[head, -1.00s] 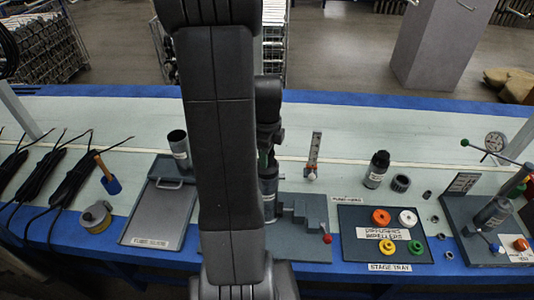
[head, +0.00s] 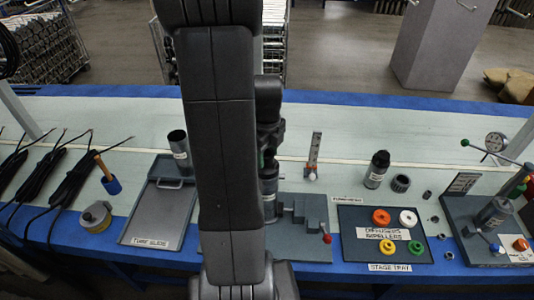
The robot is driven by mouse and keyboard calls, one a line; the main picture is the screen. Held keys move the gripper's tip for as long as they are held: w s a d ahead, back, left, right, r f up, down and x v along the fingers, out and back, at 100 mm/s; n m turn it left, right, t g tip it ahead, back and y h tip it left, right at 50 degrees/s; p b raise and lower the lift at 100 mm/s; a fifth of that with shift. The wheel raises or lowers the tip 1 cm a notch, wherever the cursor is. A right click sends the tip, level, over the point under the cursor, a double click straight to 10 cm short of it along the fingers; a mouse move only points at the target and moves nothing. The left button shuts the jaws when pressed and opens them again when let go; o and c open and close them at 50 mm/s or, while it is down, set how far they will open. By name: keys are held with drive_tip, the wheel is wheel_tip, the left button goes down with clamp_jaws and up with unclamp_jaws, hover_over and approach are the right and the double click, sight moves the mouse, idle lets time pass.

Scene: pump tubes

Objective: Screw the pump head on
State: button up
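My gripper (head: 268,150) points down over an upright dark grey tube (head: 269,190) with a pale label, in the fixture at the table's middle. My own arm covers the left part of both. I cannot tell whether the fingers are closed or what is between them; a small green patch shows at the tube's top. I cannot tell which part is the pump head.
The grey stepped fixture (head: 310,212) has a red-knobbed lever (head: 326,239). A stage tray (head: 358,250) with coloured rings is to its right, a grey tube tray (head: 160,212) to the left. A ribbed black ring (head: 400,184) stands near the cylinder. A test stand (head: 465,235) is far right.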

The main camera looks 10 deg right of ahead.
idle(0.4)
drive_tip(key=n, duration=0.4)
drive_tip(key=shift+n, duration=0.3)
drive_tip(key=n, duration=1.3)
drive_tip(key=shift+n, duration=0.4)
drive_tip(key=shift+c, duration=0.2)
drive_tip(key=c, duration=0.8)
